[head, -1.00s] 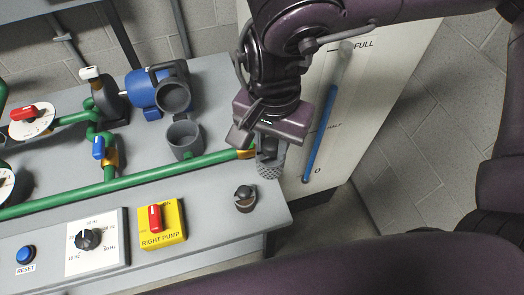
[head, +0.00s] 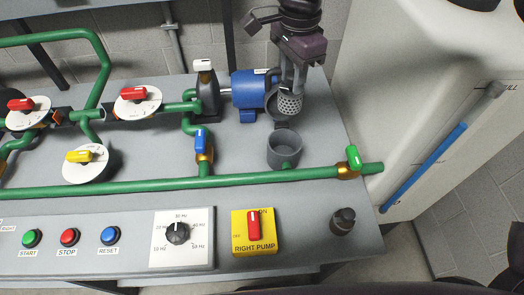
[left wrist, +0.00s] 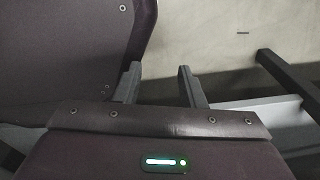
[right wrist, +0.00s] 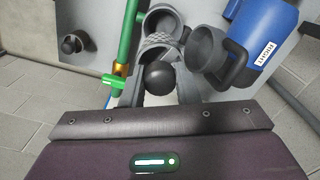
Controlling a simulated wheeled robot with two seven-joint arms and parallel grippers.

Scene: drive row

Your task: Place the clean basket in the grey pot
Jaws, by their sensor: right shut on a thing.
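My right gripper (head: 293,78) is shut on a grey mesh basket (head: 290,104) and holds it upright above the bench, by the blue motor. In the right wrist view, the basket's rim (right wrist: 163,40) shows between the fingers, with a round black knob (right wrist: 161,76) by them. The grey pot (head: 284,152) stands open-topped on the bench, in front of the basket in the head view. It also shows in the right wrist view (right wrist: 146,22), partly behind the basket. The basket is apart from the pot. My left gripper (left wrist: 160,88) is open and empty.
A dark grey ring-like part (right wrist: 205,55) is by the blue motor (head: 249,90). A green pipe (head: 235,180) with a green-handled valve (head: 353,157) runs in front of the pot. A dark knobbed piece (head: 343,221) stands at the bench's right edge. A white tank (head: 385,110) stands right.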

